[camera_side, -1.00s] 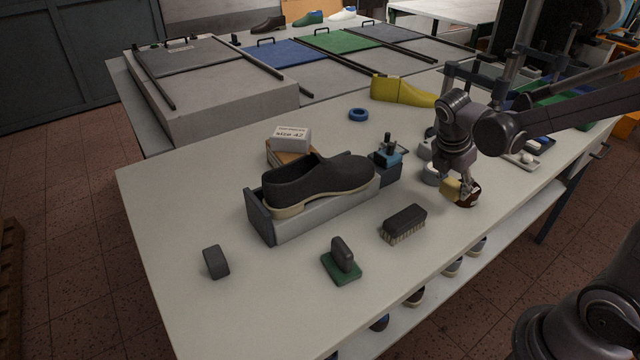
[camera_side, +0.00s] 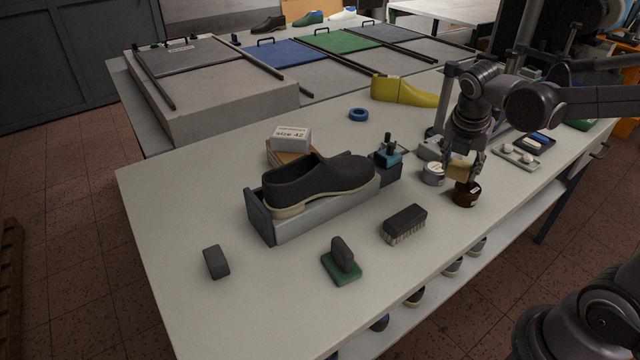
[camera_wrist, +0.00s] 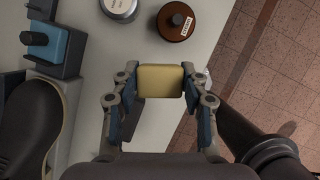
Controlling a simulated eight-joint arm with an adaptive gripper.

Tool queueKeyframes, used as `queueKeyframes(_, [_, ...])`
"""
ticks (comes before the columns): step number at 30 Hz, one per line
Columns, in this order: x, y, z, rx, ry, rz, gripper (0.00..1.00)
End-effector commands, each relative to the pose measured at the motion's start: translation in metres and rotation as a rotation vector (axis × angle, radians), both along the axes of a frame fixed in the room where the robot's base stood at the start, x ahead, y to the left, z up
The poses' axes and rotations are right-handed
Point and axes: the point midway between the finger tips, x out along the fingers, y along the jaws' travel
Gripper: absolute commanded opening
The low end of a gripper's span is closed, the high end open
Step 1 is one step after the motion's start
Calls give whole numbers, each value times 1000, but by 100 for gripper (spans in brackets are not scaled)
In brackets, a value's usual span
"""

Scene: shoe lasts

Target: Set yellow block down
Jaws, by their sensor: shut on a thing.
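The yellow block (camera_side: 459,170) is held between the fingers of my gripper (camera_side: 463,160). In the side view it is above the bench, just behind and left of a brown jar (camera_side: 467,194). In the wrist view the block (camera_wrist: 161,81) sits between both fingertips of my gripper (camera_wrist: 160,85), with a finger on each side. The jar, seen there with its dark round lid and a label (camera_wrist: 174,22), is apart from the block. The white worktable (camera_side: 290,300) is below; the exact height of the block above it is hard to tell.
A round grey tin (camera_side: 433,174) stands left of the block. A brush (camera_side: 404,224), a dark shoe on a grey stand (camera_side: 318,212), a blue-topped holder (camera_side: 388,168) and a green-based pad (camera_side: 341,266) are nearby. The table's front right edge is close. The front left surface is mostly clear.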

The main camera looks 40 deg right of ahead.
Motion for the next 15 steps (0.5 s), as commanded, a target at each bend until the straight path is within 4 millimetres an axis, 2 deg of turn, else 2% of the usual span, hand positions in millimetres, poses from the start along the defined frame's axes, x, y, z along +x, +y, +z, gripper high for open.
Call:
queueKeyframes(1, [13,20,0,1,0,79,13])
queueKeyframes(6, [44,84,1,4,1,326,13])
queueKeyframes(10, [60,138,1,4,0,515,13])
queueKeyframes(15, [69,213,2,3,-1,760,13])
